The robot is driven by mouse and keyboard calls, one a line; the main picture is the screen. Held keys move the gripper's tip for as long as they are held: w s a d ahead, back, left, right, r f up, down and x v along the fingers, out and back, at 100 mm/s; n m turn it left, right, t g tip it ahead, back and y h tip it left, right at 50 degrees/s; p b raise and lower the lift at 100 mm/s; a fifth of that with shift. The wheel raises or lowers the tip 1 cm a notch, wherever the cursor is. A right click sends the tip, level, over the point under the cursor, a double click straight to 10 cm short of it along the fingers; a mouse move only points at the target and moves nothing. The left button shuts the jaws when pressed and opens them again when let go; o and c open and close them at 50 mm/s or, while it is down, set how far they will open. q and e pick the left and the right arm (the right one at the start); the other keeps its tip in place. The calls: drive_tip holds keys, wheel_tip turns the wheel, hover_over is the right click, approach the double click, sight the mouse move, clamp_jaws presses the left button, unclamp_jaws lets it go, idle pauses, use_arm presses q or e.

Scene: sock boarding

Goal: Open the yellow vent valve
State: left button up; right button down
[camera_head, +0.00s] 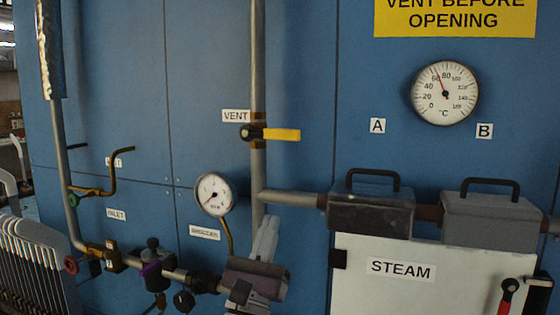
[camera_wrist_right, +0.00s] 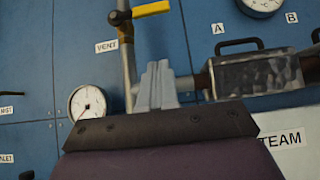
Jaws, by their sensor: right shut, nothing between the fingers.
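The yellow vent valve handle (camera_head: 282,134) lies horizontal, pointing right, across the vertical pipe beside the VENT label (camera_head: 236,116). It also shows at the top of the right wrist view (camera_wrist_right: 151,9). My right gripper (camera_head: 268,224) is shut and empty. Its fingers point up, below the valve and clear of the handle, in front of the lower pipe. In the right wrist view the closed fingers (camera_wrist_right: 158,68) stand below the valve, with a gap between. My left gripper is not in view.
A pressure gauge (camera_head: 214,194) is left of my right gripper. Two grey blocks with black handles, the left one (camera_head: 371,214) nearer, sit to the right above the white STEAM panel (camera_head: 440,252). A side pipe (camera_head: 290,199) runs right from the vertical pipe. Blue panel around the handle is clear.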

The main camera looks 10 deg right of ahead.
drive_tip(key=p, duration=0.6)
approach(270, 134)
drive_tip(key=w+d+r, duration=0.3)
drive_tip(key=d, duration=0.3)
drive_tip(key=shift+a, duration=0.15)
drive_tip(key=shift+f, duration=0.1)
